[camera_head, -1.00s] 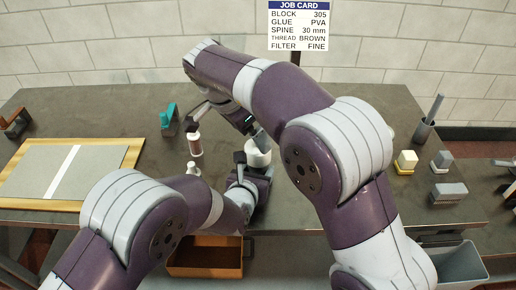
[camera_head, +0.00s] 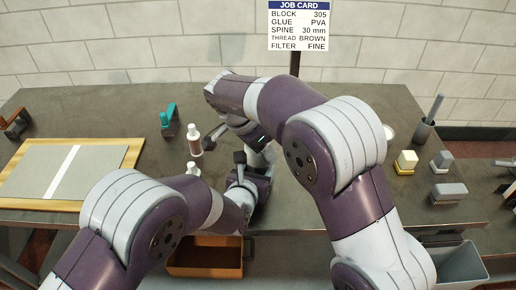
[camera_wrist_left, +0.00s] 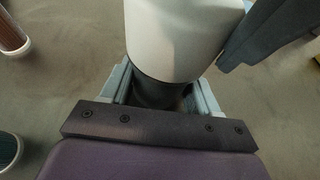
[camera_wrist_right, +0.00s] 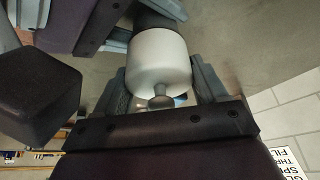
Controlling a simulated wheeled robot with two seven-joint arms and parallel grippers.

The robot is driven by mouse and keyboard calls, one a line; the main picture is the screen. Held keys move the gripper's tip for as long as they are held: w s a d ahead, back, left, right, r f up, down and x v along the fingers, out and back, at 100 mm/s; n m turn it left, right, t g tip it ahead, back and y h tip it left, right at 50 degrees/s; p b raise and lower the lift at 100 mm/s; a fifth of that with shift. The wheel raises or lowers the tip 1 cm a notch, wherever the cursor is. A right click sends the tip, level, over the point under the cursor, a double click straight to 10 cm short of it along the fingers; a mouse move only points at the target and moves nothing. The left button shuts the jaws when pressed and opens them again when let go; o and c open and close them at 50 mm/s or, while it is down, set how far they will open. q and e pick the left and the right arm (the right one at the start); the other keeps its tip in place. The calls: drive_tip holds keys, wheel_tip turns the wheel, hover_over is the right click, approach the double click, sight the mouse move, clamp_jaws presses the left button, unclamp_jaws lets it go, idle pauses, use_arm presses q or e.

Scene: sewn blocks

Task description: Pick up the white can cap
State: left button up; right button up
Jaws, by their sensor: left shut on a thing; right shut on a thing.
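The can is a dark cylinder with a white cap (camera_wrist_right: 158,60) that has a small grey knob on top. My left gripper (camera_wrist_left: 164,85) is shut on the dark can body (camera_wrist_left: 158,93), low on it, in the left wrist view. My right gripper (camera_wrist_right: 160,84) is shut on the white cap in the right wrist view, its fingers on both sides. In the head view my left gripper (camera_head: 246,178) and the can are close together, and my right forearm hides most of the cap. I cannot tell whether cap and can are apart.
An orange bin (camera_head: 205,258) is below the table edge.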

wheel_tip(320, 180, up, 9)
drive_tip(key=shift+r, duration=0.15)
drive_tip(key=shift+d+r, duration=0.1)
drive_tip(key=shift+r, duration=0.2)
drive_tip(key=d+f, duration=0.2)
drive_tip(key=d, duration=0.5)
drive_tip(key=shift+s+d, duration=0.2)
drive_tip(key=shift+s, duration=0.25)
drive_tip(key=s+d+f, duration=0.1)
drive_tip(key=d, duration=0.1)
drive_tip(key=s+d+f, duration=0.1)
drive_tip(key=s+d, duration=0.1)
drive_tip(key=d, duration=0.1)
drive_tip(key=s+d+f, duration=0.1)
drive_tip(key=d, duration=0.2)
drive_tip(key=shift+s+d+f, duration=0.1)
drive_tip(key=shift+s+f, duration=0.05)
drive_tip(key=shift+f, duration=0.25)
drive_tip(key=f, duration=0.7)
drive_tip(key=s+d+f, duration=0.1)
drive_tip(key=f, duration=0.2)
drive_tip(key=shift+f, duration=0.4)
drive_tip(key=shift+f, duration=0.1)
